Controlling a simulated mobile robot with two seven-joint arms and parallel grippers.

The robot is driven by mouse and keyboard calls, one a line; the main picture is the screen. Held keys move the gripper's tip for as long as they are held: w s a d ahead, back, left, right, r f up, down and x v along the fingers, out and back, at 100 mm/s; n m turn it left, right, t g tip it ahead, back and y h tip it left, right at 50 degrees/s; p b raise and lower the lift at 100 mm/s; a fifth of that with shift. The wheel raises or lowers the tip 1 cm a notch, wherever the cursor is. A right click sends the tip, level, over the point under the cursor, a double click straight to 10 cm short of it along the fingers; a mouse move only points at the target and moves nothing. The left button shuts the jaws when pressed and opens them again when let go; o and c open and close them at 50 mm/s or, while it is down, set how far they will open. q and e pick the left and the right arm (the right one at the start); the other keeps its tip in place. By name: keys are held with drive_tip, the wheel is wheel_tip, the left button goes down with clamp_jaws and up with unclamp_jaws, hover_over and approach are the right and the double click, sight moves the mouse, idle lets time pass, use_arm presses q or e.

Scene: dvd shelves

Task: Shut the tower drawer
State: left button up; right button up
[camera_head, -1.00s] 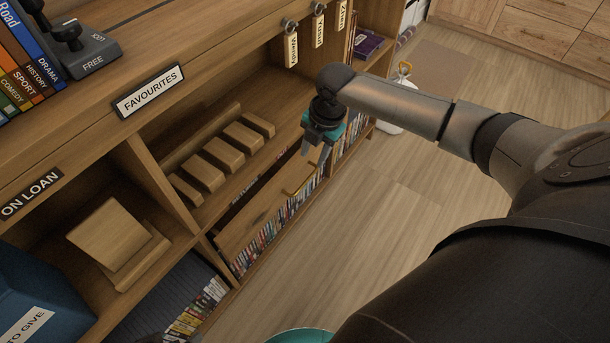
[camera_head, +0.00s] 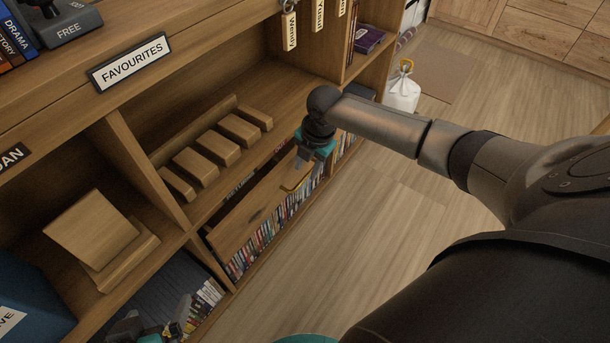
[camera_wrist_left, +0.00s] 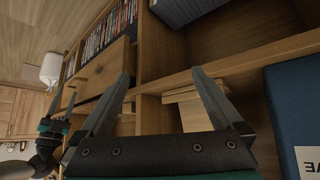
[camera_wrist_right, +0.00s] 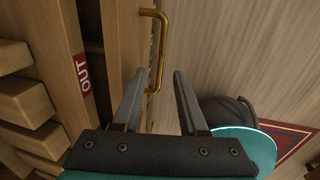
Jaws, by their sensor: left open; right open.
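The drawer (camera_head: 245,217) is a wooden front low in the shelf unit, standing somewhat out from it with a dark gap along its top. It also shows in the left wrist view (camera_wrist_left: 104,70). Its brass handle (camera_head: 297,178) is close below my right gripper (camera_head: 303,158), which is open and empty. In the right wrist view the handle (camera_wrist_right: 161,45) lies just beyond and between the open fingertips (camera_wrist_right: 158,72); contact cannot be told. My left gripper (camera_head: 170,332) is open at the bottom edge of the head view, near the lower left shelves, with empty fingers (camera_wrist_left: 160,76).
Wooden blocks (camera_head: 215,143) stand on the shelf above the drawer. DVDs (camera_head: 262,238) fill the space below its front. A blue box (camera_head: 30,300) stands at lower left. A white container (camera_head: 403,92) is on the floor beyond. The floor before the shelves is clear.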

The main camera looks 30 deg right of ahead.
sight(304, 179)
drive_tip(key=shift+w+a+f+b, duration=0.15)
drive_tip(key=shift+f+b, duration=0.4)
drive_tip(key=shift+f, duration=0.4)
use_arm(q)
drive_tip(key=shift+w+d+r+t+h+b, duration=0.1)
drive_tip(key=shift+w+d+t+h, duration=0.25)
drive_tip(key=shift+d+t, duration=0.25)
drive_tip(key=shift+w+d+r+t+h+b, duration=0.15)
drive_tip(key=shift+w+d+t+h, duration=0.2)
drive_tip(key=shift+d+t, duration=0.3)
drive_tip(key=shift+w+d+r+t+h+b, duration=0.1)
drive_tip(key=shift+w+d+t+h, duration=0.3)
drive_tip(key=shift+d, duration=0.35)
use_arm(e)
drive_tip(key=shift+w+f, duration=0.1)
drive_tip(key=shift+f, duration=0.45)
drive_tip(key=shift+c, duration=0.3)
clamp_jaws()
